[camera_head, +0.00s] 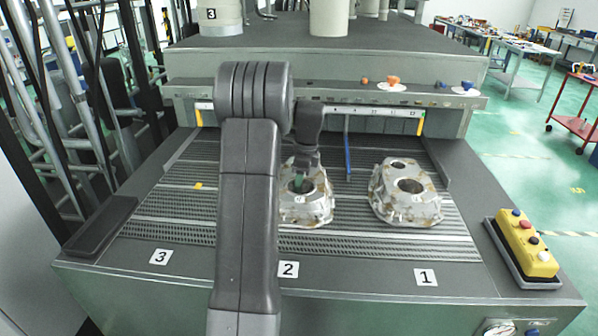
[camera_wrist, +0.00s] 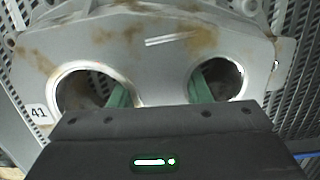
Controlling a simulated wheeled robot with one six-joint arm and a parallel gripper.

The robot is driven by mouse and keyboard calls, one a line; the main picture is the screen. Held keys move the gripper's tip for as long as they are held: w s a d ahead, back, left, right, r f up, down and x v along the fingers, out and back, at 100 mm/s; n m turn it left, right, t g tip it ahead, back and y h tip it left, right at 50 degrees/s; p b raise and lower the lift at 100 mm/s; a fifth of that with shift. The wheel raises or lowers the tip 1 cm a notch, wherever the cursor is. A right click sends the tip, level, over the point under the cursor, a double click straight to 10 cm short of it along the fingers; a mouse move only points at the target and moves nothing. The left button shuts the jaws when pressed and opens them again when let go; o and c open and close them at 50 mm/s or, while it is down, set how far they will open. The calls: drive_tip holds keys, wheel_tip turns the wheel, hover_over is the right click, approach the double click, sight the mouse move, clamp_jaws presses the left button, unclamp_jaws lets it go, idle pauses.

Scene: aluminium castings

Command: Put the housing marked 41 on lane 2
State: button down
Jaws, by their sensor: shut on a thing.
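The housing marked 41 (camera_wrist: 150,60) is a grey, rust-stained casting with two round bores and a small white 41 tag (camera_wrist: 38,113) at the left in the wrist view. My gripper (camera_wrist: 160,92) has one green finger in each bore and is shut on the web between them. In the head view this housing (camera_head: 312,209) is in the middle, behind the label 2 (camera_head: 288,269), partly hidden by my arm. It looks level and at or very near the lane surface; I cannot tell if it touches.
A second housing (camera_head: 408,193) stands behind the label 1 (camera_head: 426,277) at the right. A yellow button box (camera_head: 527,247) is at the right edge.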

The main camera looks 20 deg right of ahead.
drive_tip(key=shift+r, duration=0.1)
drive_tip(key=c, duration=1.2)
unclamp_jaws()
drive_tip(key=shift+f, duration=0.2)
drive_tip(key=o, duration=0.4)
drive_tip(key=shift+r, duration=0.1)
drive_tip(key=shift+o, duration=0.2)
drive_tip(key=r, duration=0.4)
drive_tip(key=d+r+b, duration=0.1)
drive_tip(key=r, duration=0.7)
drive_tip(key=shift+s+d+b, duration=0.3)
drive_tip(key=shift+s+b, duration=0.05)
drive_tip(key=shift+s, duration=0.05)
